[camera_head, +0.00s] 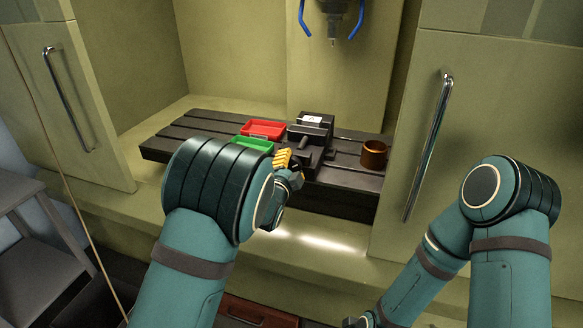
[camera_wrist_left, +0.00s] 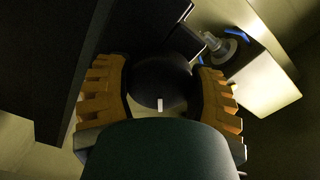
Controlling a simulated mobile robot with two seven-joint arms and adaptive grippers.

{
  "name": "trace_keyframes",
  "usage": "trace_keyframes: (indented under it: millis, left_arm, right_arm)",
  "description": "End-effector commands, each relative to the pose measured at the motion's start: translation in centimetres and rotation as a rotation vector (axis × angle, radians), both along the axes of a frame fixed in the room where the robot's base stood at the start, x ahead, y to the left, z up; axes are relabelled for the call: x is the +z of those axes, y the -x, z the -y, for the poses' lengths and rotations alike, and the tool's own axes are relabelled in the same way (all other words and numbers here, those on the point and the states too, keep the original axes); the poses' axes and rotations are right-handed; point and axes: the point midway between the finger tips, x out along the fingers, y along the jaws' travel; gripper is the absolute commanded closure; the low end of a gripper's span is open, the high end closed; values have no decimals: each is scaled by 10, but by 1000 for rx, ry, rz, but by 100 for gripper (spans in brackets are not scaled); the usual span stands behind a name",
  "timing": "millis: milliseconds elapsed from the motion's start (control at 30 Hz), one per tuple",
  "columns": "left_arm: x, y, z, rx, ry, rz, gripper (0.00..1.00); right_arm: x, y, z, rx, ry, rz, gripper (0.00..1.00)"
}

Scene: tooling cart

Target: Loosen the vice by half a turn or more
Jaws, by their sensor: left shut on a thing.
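The black vice (camera_head: 314,122), with a small white label on top, stands on the dark slotted table. My left gripper (camera_head: 284,163) is at the front of the vice, its yellow fingers partly hidden by my wrist. In the left wrist view, the yellow fingers (camera_wrist_left: 162,78) are on both sides of a dark round part of the vice (camera_wrist_left: 160,92) with a small white mark. The gripper is shut on this part, which looks like the vice's handle hub. The dark vice body fills the upper part of that view.
A red tray (camera_head: 262,129) and a green tray (camera_head: 254,144) lie left of the vice on the slotted table (camera_head: 190,124). A brown cup (camera_head: 374,154) stands to its right. A spindle with blue hoses (camera_head: 333,22) hangs above. Cabinet doors with long handles (camera_head: 428,148) flank the recess.

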Motion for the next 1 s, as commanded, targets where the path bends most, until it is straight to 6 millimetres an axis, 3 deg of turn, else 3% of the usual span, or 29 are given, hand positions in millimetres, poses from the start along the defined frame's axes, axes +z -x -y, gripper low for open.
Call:
trace_keyframes:
  millis: [1000]
  left_arm:
    - [-2,0,-2,5,919,-299,77]
  right_arm:
    - [0,0,0,0,0,0,53]
